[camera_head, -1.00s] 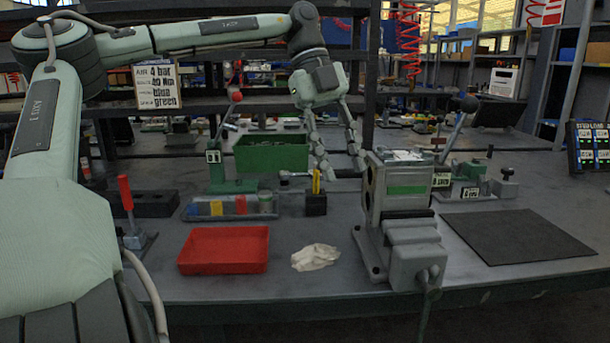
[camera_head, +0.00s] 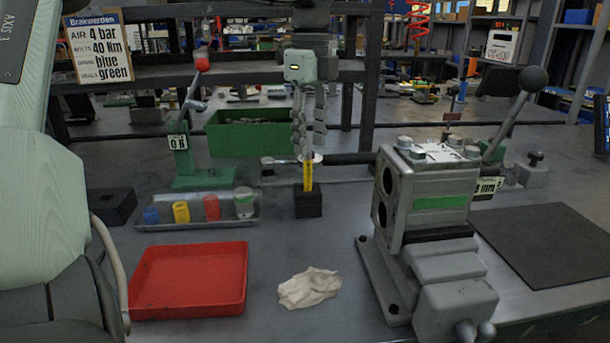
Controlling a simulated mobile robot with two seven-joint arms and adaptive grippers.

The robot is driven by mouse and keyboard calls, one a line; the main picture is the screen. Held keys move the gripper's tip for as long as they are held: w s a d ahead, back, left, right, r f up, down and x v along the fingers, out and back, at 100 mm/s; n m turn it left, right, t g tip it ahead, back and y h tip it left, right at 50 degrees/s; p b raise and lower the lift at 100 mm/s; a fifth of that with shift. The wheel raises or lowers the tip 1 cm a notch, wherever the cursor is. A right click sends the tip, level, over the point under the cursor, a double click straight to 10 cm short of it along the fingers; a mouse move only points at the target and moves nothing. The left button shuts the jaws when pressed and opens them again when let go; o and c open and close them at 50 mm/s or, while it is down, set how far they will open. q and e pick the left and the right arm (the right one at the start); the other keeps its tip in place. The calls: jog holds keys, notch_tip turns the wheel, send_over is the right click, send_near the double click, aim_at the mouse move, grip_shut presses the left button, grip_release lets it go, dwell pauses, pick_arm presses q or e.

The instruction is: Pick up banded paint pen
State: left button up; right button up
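The paint pen (camera_head: 308,176) is thin and yellow. It stands upright in a small black block (camera_head: 308,204) on the bench, behind the crumpled cloth. My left gripper (camera_head: 309,154) points straight down at the pen's upper part. Its fingers look close together from this angle and overlap the pen's top in the picture. I cannot tell whether they touch it or close on it. The pen's band is too small to make out. My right gripper is not in view.
A red tray (camera_head: 190,281) and a pale cloth (camera_head: 309,288) lie in front. A grey vise-like valve block (camera_head: 432,205) stands to the right. A tray of coloured caps (camera_head: 200,222) is to the left, with a green bin (camera_head: 255,135) behind. A dark mat (camera_head: 545,240) lies far right.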

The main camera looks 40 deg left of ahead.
aim_at(307, 165)
pick_arm(q)
notch_tip(307, 165, down, 6)
jog(key=shift+s+a+f+p, duration=0.1)
jog(key=shift+s+f+p, duration=0.05)
jog(key=shift+p, duration=0.3)
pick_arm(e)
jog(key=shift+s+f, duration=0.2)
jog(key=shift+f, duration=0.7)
pick_arm(q)
jog(key=shift+c, duration=0.4)
grip_shut()
